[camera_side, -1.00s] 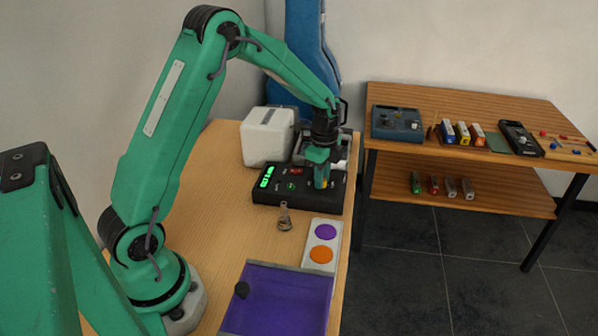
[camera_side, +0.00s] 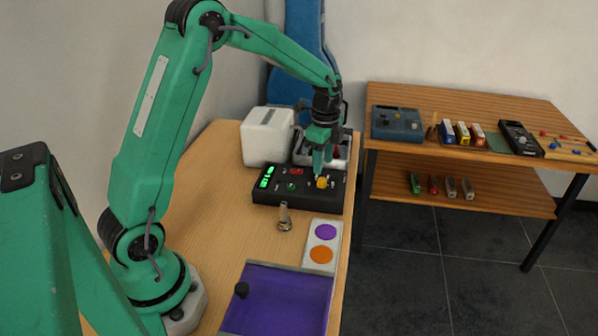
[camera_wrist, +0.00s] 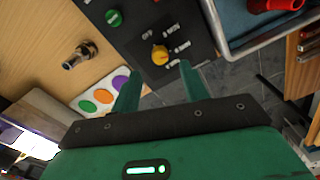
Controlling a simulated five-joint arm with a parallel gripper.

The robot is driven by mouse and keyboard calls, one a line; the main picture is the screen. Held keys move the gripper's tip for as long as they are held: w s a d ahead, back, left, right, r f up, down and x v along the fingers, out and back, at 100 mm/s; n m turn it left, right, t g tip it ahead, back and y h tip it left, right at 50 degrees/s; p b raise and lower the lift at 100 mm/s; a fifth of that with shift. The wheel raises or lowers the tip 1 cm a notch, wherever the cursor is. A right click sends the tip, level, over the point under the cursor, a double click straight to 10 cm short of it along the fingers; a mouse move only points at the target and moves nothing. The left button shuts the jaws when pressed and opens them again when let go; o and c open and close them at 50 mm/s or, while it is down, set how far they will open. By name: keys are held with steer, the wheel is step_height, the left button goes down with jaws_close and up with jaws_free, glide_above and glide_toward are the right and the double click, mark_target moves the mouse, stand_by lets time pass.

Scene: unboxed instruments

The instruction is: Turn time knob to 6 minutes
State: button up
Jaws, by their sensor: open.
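A black instrument box (camera_side: 268,195) stands on the wooden table with a lit green display (camera_side: 267,177) at its left end. A yellow knob (camera_side: 322,183), likely the time knob, is on its right part. My gripper (camera_side: 320,170) is just above the box, near the yellow knob. In the wrist view my gripper (camera_wrist: 158,85) is open and empty, its two fingers apart, with the knob ahead between and beyond the tips. A green knob (camera_wrist: 113,18) and a red control (camera_side: 296,171) are also on the box.
A small metal fitting (camera_side: 285,216), a white card with coloured discs (camera_side: 313,243) and a purple tray (camera_side: 290,295) lie in front of the box. A white block (camera_side: 267,138) and a grey tray (camera_side: 338,163) stand behind it. A side table (camera_side: 440,95) stands to the right.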

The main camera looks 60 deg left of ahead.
mark_target(322, 181)
steer(key=shift+r, duration=1.25)
steer(key=s+d+r+n+t, duration=0.3)
steer(key=s+d+r+n, duration=0.35)
steer(key=s+r, duration=0.5)
steer(key=s+d+n+t, duration=0.2)
steer(key=s+n, duration=0.4)
steer(key=s, duration=0.6)
steer(key=shift+s+d+r+t, duration=0.2)
steer(key=shift+s+d+t, duration=0.15)
steer(key=shift+d, duration=0.35)
